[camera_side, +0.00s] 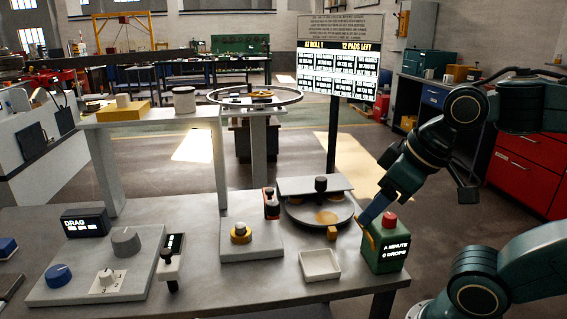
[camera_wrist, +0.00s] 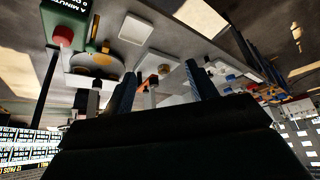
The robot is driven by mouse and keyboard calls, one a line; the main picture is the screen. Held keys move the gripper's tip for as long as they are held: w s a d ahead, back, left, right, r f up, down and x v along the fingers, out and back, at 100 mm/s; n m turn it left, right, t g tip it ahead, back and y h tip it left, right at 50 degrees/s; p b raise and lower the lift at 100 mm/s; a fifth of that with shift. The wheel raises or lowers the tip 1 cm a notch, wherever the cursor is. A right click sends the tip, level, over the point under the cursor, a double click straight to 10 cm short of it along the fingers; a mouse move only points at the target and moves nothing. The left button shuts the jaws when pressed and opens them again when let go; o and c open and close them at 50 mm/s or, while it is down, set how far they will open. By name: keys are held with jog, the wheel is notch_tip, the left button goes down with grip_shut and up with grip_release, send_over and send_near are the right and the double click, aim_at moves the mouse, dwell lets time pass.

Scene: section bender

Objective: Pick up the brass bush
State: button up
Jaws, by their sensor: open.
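A brass-coloured ring-like piece (camera_side: 240,235), which looks like the brass bush, sits around a pale knob on a grey square plate (camera_side: 265,249) on the bench. In the wrist view a small brass-coloured spot (camera_wrist: 165,70) shows on that plate, beyond the fingers. My gripper (camera_side: 371,213) is beside the green box at the right end of the bench, apart from the ring-like piece and to its right. In the wrist view my gripper (camera_wrist: 162,84) has its two dark blue fingers spread, with nothing held between them.
The green box (camera_side: 384,250) has a red knob. A round turntable (camera_side: 296,213), a small yellow block (camera_side: 332,233) and a white tray (camera_side: 320,264) lie between my gripper and the plate. A dark-handled lever (camera_side: 171,265) and dial panel (camera_side: 72,285) stand left.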

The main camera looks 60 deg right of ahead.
jog(key=shift+o, duration=0.4)
jog(key=shift+o, duration=1.1)
